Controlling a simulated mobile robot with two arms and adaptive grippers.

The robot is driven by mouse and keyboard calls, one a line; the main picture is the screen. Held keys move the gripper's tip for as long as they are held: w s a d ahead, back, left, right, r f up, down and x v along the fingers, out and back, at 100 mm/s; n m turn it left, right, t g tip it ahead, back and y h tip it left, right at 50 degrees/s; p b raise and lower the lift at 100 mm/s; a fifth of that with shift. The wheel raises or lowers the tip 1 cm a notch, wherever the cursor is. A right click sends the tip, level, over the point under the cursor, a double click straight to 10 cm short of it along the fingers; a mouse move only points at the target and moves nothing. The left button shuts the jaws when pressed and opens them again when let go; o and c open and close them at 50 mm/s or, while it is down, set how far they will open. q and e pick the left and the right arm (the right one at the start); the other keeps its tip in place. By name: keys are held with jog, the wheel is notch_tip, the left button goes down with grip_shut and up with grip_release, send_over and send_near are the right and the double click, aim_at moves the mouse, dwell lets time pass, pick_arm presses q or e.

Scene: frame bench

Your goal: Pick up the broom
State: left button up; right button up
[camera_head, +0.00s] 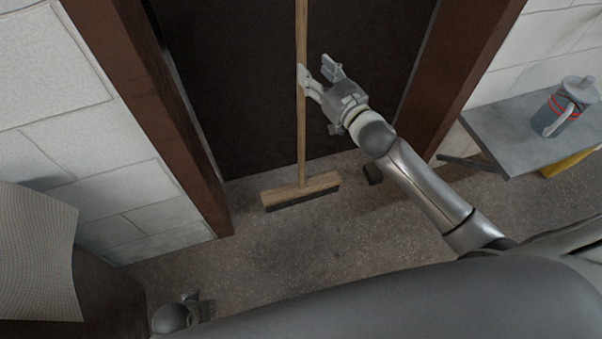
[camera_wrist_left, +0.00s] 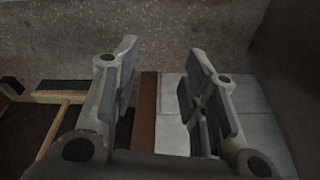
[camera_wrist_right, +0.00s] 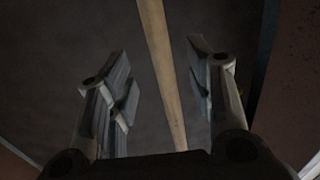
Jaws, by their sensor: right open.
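The broom stands upright against the dark door, its long wooden handle (camera_head: 301,135) rising from a wooden head (camera_head: 301,190) on the floor. My right gripper (camera_head: 319,76) is open at the upper handle, one finger overlapping it in the head view. In the right wrist view the handle (camera_wrist_right: 158,50) runs through the gap between the open fingers; I cannot tell whether it is between them or just beyond. My left gripper (camera_head: 203,306) is low at the bottom left, mostly hidden. The left wrist view shows it open and empty (camera_wrist_left: 158,88), the broom head (camera_wrist_left: 58,97) off to the left.
Brown door posts (camera_head: 160,110) flank the dark door (camera_head: 235,100). A grey shelf (camera_head: 500,120) at the right holds a grey jug (camera_head: 555,115) with red bands. Something yellow (camera_head: 568,163) is below it. A small dark block (camera_head: 373,174) is near the door's foot. The floor (camera_head: 280,245) in front is clear.

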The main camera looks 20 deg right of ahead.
aim_at(304, 60)
jog(key=shift+x, duration=0.9)
jog(key=shift+b+x, duration=0.35)
jog(key=shift+x, duration=1.85)
jog(key=shift+w+a, duration=0.15)
jog(key=shift+w, duration=0.45)
pick_arm(q)
jog(key=r, duration=0.1)
jog(key=w+r, duration=0.1)
jog(key=r, duration=0.1)
jog(key=shift+d, duration=0.1)
jog(key=shift+f, duration=0.15)
pick_arm(e)
grip_shut()
jog(key=shift+r, duration=0.2)
